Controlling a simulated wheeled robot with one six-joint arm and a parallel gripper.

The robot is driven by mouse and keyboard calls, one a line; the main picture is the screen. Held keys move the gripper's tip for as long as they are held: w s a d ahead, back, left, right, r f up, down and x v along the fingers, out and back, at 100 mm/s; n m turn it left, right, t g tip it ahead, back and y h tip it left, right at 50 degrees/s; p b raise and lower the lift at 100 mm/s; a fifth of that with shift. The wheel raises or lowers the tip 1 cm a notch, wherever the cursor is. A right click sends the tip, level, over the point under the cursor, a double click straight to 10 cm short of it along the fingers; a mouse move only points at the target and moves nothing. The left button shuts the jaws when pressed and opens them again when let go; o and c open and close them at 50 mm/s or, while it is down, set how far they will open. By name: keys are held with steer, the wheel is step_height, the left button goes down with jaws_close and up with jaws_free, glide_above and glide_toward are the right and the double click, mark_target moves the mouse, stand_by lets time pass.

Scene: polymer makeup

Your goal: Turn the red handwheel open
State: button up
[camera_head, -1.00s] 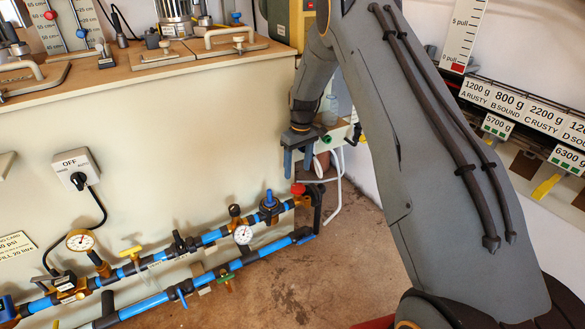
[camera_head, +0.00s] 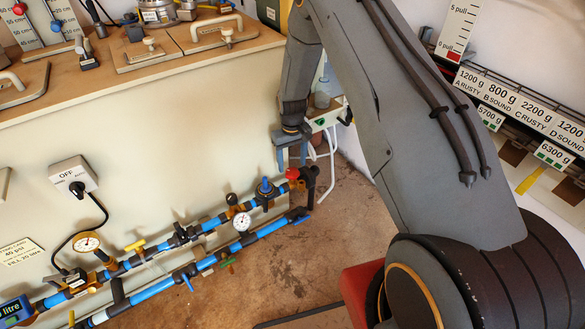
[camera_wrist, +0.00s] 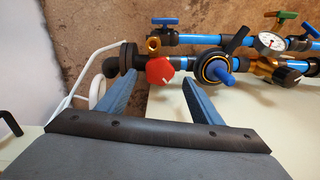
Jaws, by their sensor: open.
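The red handwheel (camera_wrist: 160,71) is a small round red knob with a white mark, at the end of the blue pipe run by a black elbow fitting. In the head view the red handwheel (camera_head: 292,174) sits just below my gripper. My gripper (camera_wrist: 157,84) has two blue fingers spread apart in the wrist view, one on each side of the handwheel in the picture. I cannot tell how far the tips are from it in depth. My gripper (camera_head: 291,160) points down at the pipe's right end in the head view. It holds nothing.
A blue-handled valve (camera_wrist: 219,70) stands right beside the handwheel. White dial gauges (camera_head: 242,221) and a yellow-handled valve (camera_head: 135,245) sit along the pipes. The cream panel (camera_head: 180,130) rises behind. A white hose (camera_head: 325,178) hangs at the right. Brown floor lies in front.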

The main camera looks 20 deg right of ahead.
mark_target(292, 171)
steer(key=shift+f, duration=1.95)
steer(key=c, duration=1.1)
steer(key=shift+o, duration=0.2)
steer(key=shift+n, duration=2.4)
steer(key=o, duration=1.1)
steer(key=shift+c, duration=0.2)
steer(key=shift+r, duration=3.9)
